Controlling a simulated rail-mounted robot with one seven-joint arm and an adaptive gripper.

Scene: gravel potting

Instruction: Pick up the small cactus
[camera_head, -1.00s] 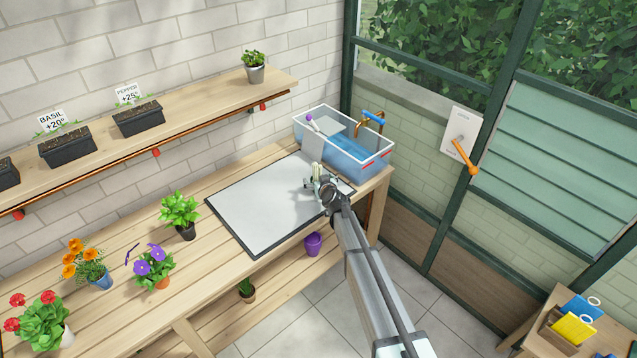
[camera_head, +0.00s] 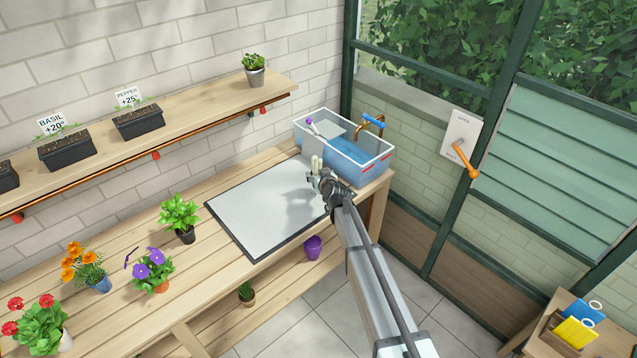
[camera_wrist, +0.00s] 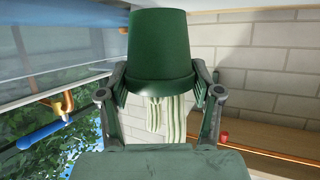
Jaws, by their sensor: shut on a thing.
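The small cactus is pale green with striped stems (camera_wrist: 168,118) in a dark green pot (camera_wrist: 160,45). In the wrist view it appears upside down, pot on top. My gripper (camera_wrist: 162,88) is shut on the pot, one finger on each side. In the head view the pale cactus stems (camera_head: 316,165) rise just above my gripper (camera_head: 322,181), upright and raised above the right end of the grey mat (camera_head: 260,215). The pot is mostly hidden by my gripper there.
A clear water tub (camera_head: 365,167) with a brass tap (camera_head: 366,130) stands just behind and right. Flowering pots (camera_head: 152,270) and a leafy plant (camera_head: 180,215) stand on the bench's left. A wall shelf (camera_head: 210,107) holds planters. Most of the mat is clear.

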